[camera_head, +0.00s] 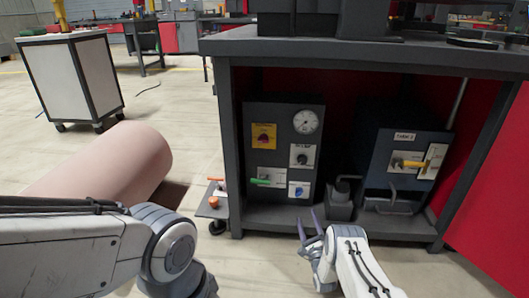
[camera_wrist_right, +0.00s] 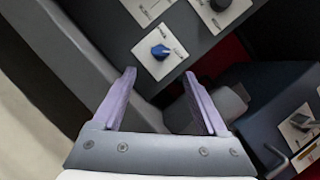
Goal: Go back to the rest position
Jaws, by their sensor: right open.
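My right gripper (camera_head: 308,217) is low at the front of the open cabinet (camera_head: 224,150), below the dark control box (camera_head: 255,205) on the left. Its purple fingers are apart with nothing between them, as the right wrist view (camera_wrist_right: 160,76) also shows. Beyond the fingertips is a blue knob (camera_wrist_right: 160,51) on a white plate, also seen in the head view (camera_head: 298,190). Of my left arm, only grey and white links show at the lower left; its gripper is out of view.
The left box has a gauge (camera_head: 306,121), a yellow panel (camera_head: 263,136) and a green handle (camera_head: 260,182). A second box (camera_head: 380,150) with an orange handle (camera_head: 412,163) stands right. The red door (camera_head: 495,215) is open. A white cart (camera_head: 75,80) stands on open floor.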

